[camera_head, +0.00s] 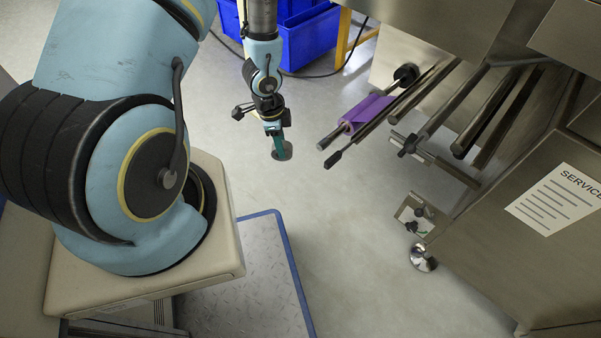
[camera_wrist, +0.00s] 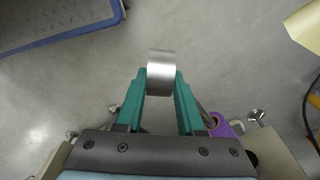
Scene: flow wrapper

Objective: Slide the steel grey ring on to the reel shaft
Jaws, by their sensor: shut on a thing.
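The steel grey ring (camera_wrist: 162,72) is held between the teal fingertips of my gripper (camera_wrist: 161,84) in the wrist view. In the head view the ring (camera_head: 283,151) hangs below my gripper (camera_head: 275,135), above the open floor. The reel shaft (camera_head: 327,141) sticks out of the machine toward the lower left and carries a purple film roll (camera_head: 366,114). The ring is apart from the shaft, to the left of its free end. In the wrist view the purple roll (camera_wrist: 222,126) shows at lower right, partly hidden by my gripper.
A bar with a black end (camera_head: 334,159) runs close beside the shaft. More steel rollers (camera_head: 484,115) and the machine cabinet (camera_head: 540,215) stand to the right. Blue crates (camera_head: 310,40) are at the back. Floor around my gripper is clear.

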